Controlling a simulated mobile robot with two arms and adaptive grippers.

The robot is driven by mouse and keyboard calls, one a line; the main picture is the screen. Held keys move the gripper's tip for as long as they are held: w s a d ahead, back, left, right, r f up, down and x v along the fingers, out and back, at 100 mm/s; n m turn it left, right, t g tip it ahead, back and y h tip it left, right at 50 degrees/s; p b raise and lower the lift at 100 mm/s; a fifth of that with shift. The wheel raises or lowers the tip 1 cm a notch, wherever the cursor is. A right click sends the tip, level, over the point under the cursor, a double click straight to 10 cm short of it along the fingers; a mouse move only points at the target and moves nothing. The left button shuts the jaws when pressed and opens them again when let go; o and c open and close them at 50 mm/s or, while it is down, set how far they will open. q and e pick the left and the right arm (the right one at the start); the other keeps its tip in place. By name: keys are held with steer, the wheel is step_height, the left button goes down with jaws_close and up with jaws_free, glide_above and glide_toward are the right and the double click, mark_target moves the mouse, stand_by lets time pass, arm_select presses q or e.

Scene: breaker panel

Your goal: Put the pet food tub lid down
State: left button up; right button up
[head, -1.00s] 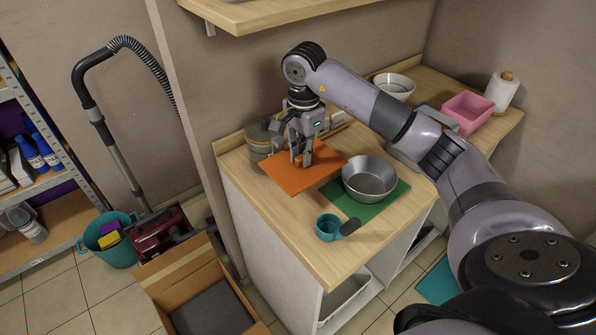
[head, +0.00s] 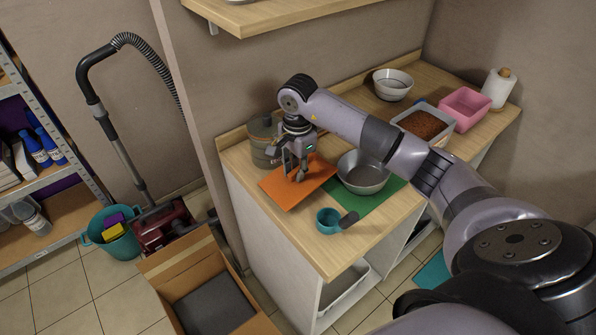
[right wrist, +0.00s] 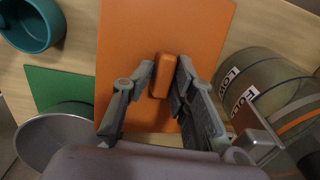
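The pet food tub lid, taken to be the flat orange panel with an orange grip (head: 287,194), is level at the counter's front left, beside the metal bowl. I cannot tell whether it touches the counter. My right gripper (head: 299,178) points down over its middle. In the right wrist view, the fingers (right wrist: 165,75) close on both sides of the grip of the lid (right wrist: 130,35). The open pet food tub (head: 424,124), full of brown kibble, stands further back, partly behind my arm. My left gripper is out of view.
A grey-green canister (head: 263,143) stands close behind the lid. The metal bowl (head: 364,173) stands on a green mat (head: 375,203). A teal scoop (head: 329,221) lies near the front edge. A pink bin (head: 465,108) and white bowl (head: 393,84) are at the back.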

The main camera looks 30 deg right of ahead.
steer(key=shift+o, duration=1.2)
steer(key=shift+s+d+f, duration=0.15)
steer(key=shift+s+f, duration=0.05)
steer(key=shift+f, duration=0.2)
steer(key=shift+s+d+f, duration=0.1)
steer(key=shift+s+f, duration=0.1)
steer(key=shift+f, duration=0.2)
steer(key=shift+d, duration=0.1)
steer(key=shift+w+d+r, duration=0.1)
steer(key=shift+r, duration=0.4)
steer(key=r, duration=0.2)
steer(key=r+b, duration=0.1)
steer(key=r, duration=0.2)
steer(key=shift+w+r+b, duration=0.2)
steer(key=shift+r+b, duration=0.1)
steer(key=shift+r, duration=0.65)
